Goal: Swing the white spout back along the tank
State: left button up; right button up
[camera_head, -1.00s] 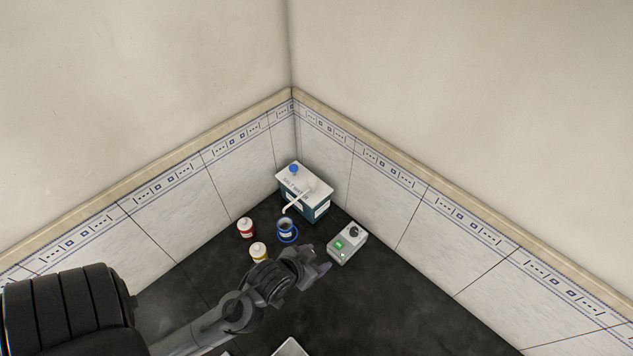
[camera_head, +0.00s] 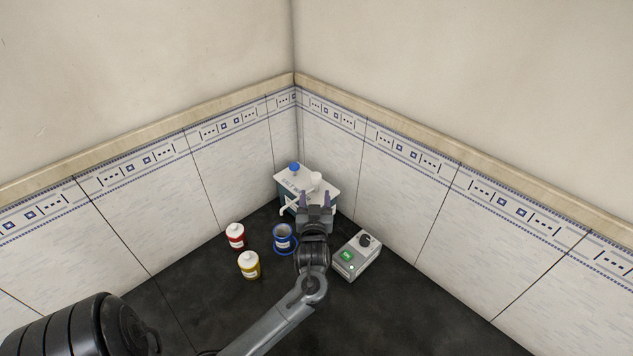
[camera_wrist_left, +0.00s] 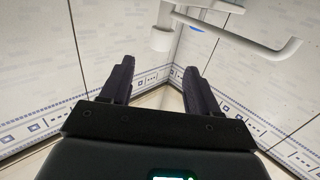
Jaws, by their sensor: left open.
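The tank (camera_head: 287,196) stands in the corner, with a white top and a teal body. The white spout shows in part in the head view (camera_head: 287,209), its tip left of my gripper and toward the blue mug. In the left wrist view the spout (camera_wrist_left: 255,43) is a bent white tube at the upper right, beyond the right finger and apart from it. My left gripper (camera_head: 314,194) is open in front of the tank and hides part of its front. Its fingers (camera_wrist_left: 155,78) have nothing between them. My right gripper is not in view.
A blue mug (camera_head: 284,240) stands left of my left wrist. A grey box with a green display (camera_head: 357,257) is to the right. Tiled walls close in behind the tank.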

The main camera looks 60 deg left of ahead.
aim_at(316, 179)
pick_arm(q)
jog(key=x, duration=1)
jog(key=shift+r, duration=0.1)
grip_shut()
